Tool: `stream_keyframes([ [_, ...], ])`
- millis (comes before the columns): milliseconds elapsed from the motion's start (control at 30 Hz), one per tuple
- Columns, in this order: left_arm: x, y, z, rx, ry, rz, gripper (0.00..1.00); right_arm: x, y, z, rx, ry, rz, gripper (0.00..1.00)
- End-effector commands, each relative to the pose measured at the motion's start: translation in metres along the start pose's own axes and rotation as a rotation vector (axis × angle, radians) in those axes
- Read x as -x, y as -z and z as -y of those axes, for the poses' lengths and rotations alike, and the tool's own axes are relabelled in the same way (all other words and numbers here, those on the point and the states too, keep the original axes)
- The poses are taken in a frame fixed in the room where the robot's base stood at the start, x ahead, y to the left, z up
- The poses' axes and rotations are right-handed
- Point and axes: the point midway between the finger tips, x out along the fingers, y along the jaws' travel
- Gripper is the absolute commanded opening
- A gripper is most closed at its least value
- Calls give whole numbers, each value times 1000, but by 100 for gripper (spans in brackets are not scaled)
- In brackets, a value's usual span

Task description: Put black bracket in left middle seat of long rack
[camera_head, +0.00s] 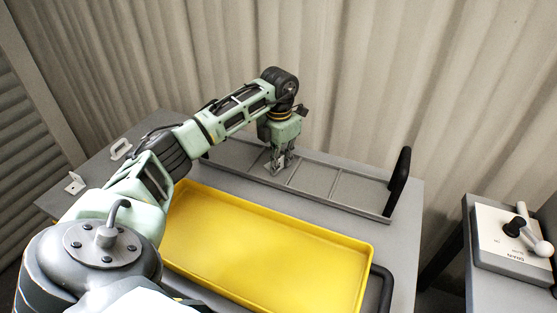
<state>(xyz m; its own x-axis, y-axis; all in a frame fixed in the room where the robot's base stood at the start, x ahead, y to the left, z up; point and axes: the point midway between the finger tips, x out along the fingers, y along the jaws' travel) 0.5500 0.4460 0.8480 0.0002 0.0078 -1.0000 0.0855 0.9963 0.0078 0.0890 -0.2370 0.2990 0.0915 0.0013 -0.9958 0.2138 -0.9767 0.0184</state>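The long rack (338,203) is a grey frame with crossbars and a black upright handle at its right end. It lies along the back of the grey table. My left gripper (279,168) points down over the left-middle part of the rack, with its fingers low at the frame. A small pale patch shows between the fingers. I cannot tell whether it is a held part or whether the fingers are open or shut. I cannot make out a black bracket. My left arm hides the rack's left end in part. My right gripper is not in view.
An empty yellow tray (265,250) lies in front of the rack. Two small pale brackets, one farther back (121,149) and one nearer (75,184), are on the table's left side. A control box (510,245) with a lever stands on a separate table at the right.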

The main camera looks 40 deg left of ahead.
Motion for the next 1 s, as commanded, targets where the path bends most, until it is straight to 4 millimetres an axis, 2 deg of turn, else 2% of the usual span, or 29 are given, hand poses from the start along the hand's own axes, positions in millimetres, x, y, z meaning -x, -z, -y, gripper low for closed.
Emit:
stream_keyframes([
  [33, 0, 0, 0, 0, 0, 0, 16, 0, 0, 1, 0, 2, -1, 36],
  [133, 0, 0, 0, 0, 0, 0, 24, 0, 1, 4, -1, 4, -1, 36],
  [567, 6, 0, 0, 0, 0, 1, 24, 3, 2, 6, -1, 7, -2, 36],
  [767, 28, 0, 0, 0, 0, 2, 24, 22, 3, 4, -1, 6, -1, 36],
  [1000, 70, 0, -1, 0, -1, 2, 24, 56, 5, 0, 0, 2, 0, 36],
])
